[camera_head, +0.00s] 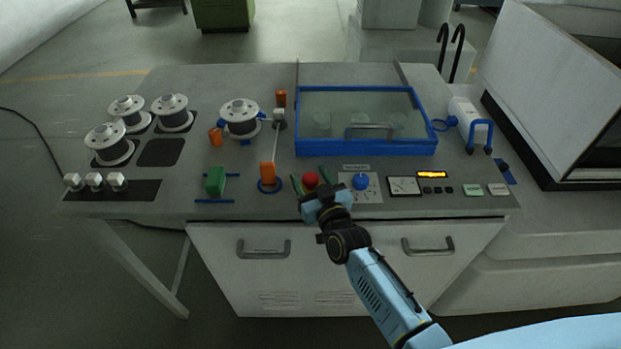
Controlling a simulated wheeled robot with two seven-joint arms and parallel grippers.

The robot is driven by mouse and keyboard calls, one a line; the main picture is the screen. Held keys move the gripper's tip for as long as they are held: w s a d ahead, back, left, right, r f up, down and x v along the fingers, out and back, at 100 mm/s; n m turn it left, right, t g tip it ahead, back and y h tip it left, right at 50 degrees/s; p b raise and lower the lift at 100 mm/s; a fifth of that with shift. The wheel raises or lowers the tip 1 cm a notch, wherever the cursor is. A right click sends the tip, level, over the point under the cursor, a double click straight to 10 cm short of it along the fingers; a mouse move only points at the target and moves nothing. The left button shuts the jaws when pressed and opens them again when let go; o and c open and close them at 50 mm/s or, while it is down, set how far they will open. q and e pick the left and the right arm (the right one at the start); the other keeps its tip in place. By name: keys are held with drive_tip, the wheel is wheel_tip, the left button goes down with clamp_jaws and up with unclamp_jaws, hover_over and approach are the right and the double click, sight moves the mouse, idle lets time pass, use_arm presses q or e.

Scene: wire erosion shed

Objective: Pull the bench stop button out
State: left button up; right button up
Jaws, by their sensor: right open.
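The bench stop button is a red round knob (311,180) near the front edge of the grey bench, left of a blue knob (361,181) on a light plate. My right gripper (311,185) reaches in from the lower right. Its two greenish fingers stand on either side of the red button, open. I cannot tell whether the fingers touch it. The button's base is partly hidden by the gripper. My left gripper is not in view.
A blue-framed clear-lidded box (366,147) stands just behind. An orange-handled lever (267,173) and a green block (215,181) stand to the left. A panel meter (404,186) and display sit to the right. White spools (109,144) fill the back left.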

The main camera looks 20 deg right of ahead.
clamp_jaws()
drive_tip(key=shift+r+p, duration=0.7)
drive_tip(key=shift+p, duration=0.15)
drive_tip(key=shift+w, duration=0.15)
drive_tip(key=shift+c, duration=1.4)
unclamp_jaws()
drive_tip(key=shift+o, duration=1.4)
drive_tip(key=shift+f, duration=0.1)
drive_tip(key=shift+s, duration=0.25)
